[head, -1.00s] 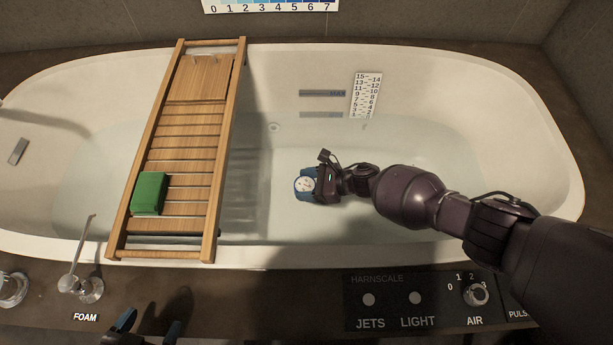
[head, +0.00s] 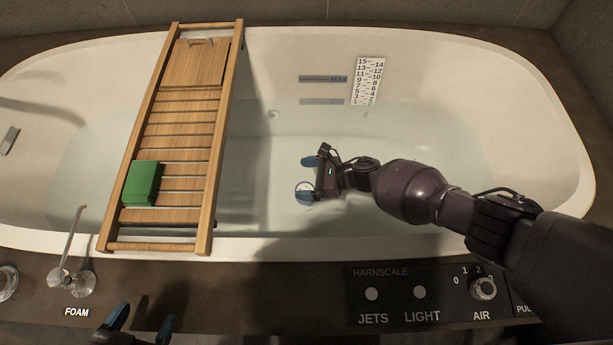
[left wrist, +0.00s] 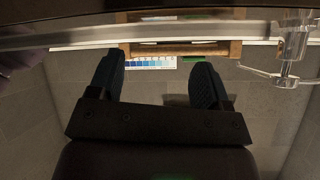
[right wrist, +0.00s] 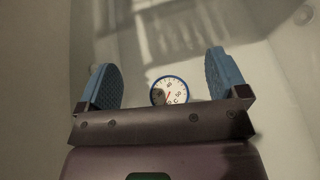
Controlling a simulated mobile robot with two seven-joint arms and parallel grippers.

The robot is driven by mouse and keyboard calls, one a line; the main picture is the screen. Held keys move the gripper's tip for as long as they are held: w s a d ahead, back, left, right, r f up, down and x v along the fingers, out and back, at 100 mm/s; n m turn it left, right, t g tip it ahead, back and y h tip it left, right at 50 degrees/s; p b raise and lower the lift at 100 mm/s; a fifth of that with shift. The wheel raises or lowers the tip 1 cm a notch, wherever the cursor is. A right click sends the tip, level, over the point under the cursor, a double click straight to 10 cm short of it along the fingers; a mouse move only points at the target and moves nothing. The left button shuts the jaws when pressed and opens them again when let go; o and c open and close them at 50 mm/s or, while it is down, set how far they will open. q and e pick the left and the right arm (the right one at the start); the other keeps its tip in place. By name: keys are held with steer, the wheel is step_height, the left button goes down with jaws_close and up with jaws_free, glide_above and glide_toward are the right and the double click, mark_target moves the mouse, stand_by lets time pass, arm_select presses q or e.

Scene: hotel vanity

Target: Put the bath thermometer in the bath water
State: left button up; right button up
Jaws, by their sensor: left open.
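The bath thermometer (right wrist: 169,91), a round white dial with a blue rim, shows between and beyond my right gripper's fingers in the right wrist view. In the head view it is small and partly hidden by the lower finger (head: 304,187). It appears to be in the bath water (head: 262,160), apart from the fingers. My right gripper (head: 308,176) is open and empty just above it, over the middle of the tub. My left gripper (head: 140,322) is open and empty at the front deck; its two fingers also show in the left wrist view (left wrist: 157,82).
A wooden bath tray (head: 176,130) spans the tub left of my right gripper, with a green block (head: 141,184) on it. A lever tap (head: 75,275) and a control panel (head: 420,292) line the front deck. A depth scale (head: 367,80) is on the far wall.

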arm_select(q)
steer(key=shift+r, duration=0.2)
arm_select(e)
steer(key=shift+r, duration=0.35)
arm_select(q)
steer(key=p, duration=0.2)
steer(key=s+a+n+g+p, duration=0.1)
steer(key=p, duration=0.2)
steer(key=s+p, duration=0.1)
steer(key=p, duration=0.2)
steer(key=shift+s+a+r+n+g+y, duration=0.2)
steer(key=shift+r+n+g+y, duration=0.05)
steer(key=shift+n+g+y, duration=0.05)
arm_select(e)
step_height(320, 180, up, 19)
arm_select(q)
steer(key=shift+w+r, duration=0.2)
arm_select(e)
steer(key=shift+r, duration=0.15)
